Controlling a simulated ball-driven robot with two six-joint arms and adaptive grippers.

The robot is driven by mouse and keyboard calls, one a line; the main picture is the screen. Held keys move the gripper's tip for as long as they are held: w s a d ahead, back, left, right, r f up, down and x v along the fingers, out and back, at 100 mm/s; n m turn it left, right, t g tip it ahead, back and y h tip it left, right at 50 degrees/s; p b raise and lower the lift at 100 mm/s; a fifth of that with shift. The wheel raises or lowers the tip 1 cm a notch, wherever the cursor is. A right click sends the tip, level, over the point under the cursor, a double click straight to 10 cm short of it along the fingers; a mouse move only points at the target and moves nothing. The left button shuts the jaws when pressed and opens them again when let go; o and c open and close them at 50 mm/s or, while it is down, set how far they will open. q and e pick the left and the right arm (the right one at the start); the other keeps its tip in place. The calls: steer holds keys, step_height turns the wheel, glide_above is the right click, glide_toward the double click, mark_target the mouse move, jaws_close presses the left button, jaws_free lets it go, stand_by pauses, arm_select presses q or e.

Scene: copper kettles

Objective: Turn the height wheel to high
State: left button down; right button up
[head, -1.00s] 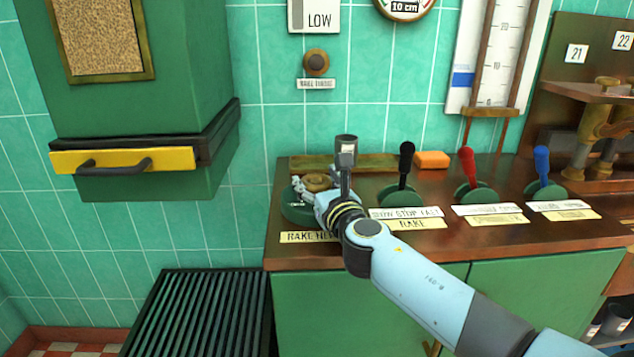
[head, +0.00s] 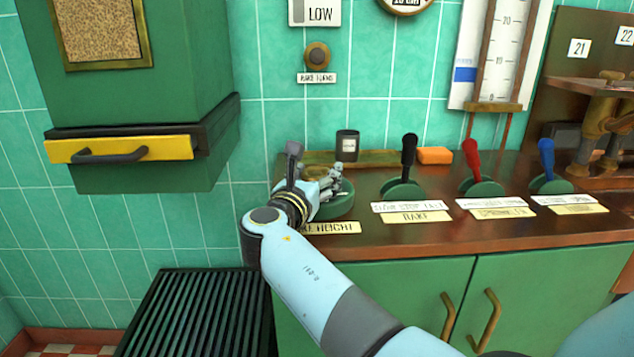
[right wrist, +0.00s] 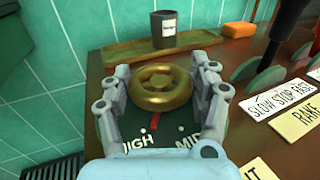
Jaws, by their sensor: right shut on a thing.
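The height wheel (right wrist: 163,88) is a brass ring on a round green base (right wrist: 110,125); in the head view the base (head: 335,207) stands at the counter's left end. A red pointer (right wrist: 154,121) on the wheel points toward the wrist, between the HIGH (right wrist: 139,145) and MID (right wrist: 187,140) marks. My right gripper (right wrist: 163,90) is shut on the wheel, one finger on each side; in the head view the gripper (head: 322,178) partly hides it. My left gripper is not in view.
A dark cup (head: 347,145) stands on a brass tray (head: 378,161) behind the wheel. Black (head: 408,155), red (head: 472,158) and blue (head: 547,158) levers stand to the right, with an orange block (head: 435,155) behind. A green box with a yellow drawer (head: 120,149) hangs at left.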

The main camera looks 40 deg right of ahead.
mark_target(315, 172)
steer(key=shift+f+m+g+h+b, duration=0.15)
steer(key=shift+m+g+h+b, duration=0.75)
steer(key=shift+g, duration=0.7)
steer(key=shift+m, duration=0.4)
steer(key=o, duration=1.2)
steer(key=shift+a, duration=0.1)
steer(key=shift+c, duration=0.2)
steer(key=shift+r, duration=0.4)
step_height(315, 172, up, 10)
steer(key=shift+f, duration=0.25)
